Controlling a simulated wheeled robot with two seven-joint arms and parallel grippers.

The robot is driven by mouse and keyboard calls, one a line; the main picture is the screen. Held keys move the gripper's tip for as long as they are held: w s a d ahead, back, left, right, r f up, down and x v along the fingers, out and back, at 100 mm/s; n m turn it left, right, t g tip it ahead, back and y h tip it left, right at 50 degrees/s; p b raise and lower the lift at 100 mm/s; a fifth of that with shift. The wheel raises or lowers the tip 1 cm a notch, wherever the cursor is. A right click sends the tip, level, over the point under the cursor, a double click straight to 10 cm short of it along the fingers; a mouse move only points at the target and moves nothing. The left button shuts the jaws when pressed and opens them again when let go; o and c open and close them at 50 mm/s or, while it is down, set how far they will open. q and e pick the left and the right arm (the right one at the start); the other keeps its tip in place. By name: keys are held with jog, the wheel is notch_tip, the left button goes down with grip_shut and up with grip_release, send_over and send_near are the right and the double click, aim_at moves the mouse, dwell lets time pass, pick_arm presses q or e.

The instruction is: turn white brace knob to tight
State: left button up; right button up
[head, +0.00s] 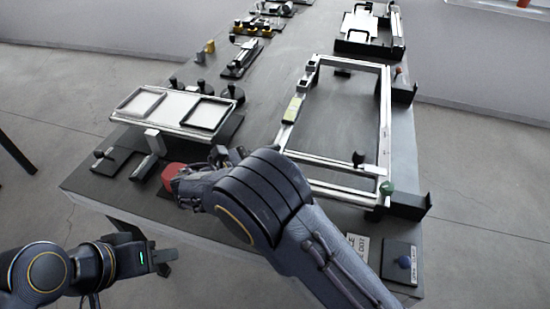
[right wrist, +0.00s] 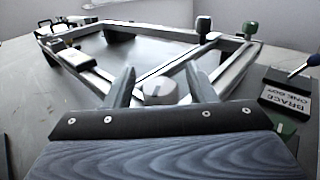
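The white brace knob (right wrist: 159,91) shows in the right wrist view as a round pale-grey knob close to a bar of the metal frame (right wrist: 215,65). My right gripper (right wrist: 158,88) is open, with one finger to the left and one to the right of the knob. Whether the fingers touch it I cannot tell. The metal frame (head: 383,125) lies on the table there. My left gripper (head: 163,257) is low at the left, off the table's front edge, away from the frame; its finger opening is unclear.
A green knob (head: 386,188) and a black knob (head: 358,158) stand on the frame. A BRACE sign (right wrist: 283,101) and a blue-knobbed plate (head: 403,262) lie at the table's front right. A tray fixture (head: 175,110) and a red object (head: 172,175) are to the left.

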jog(key=v, duration=0.7)
jog(key=shift+s+a, duration=0.2)
jog(key=shift+a, duration=0.15)
dwell(0.4)
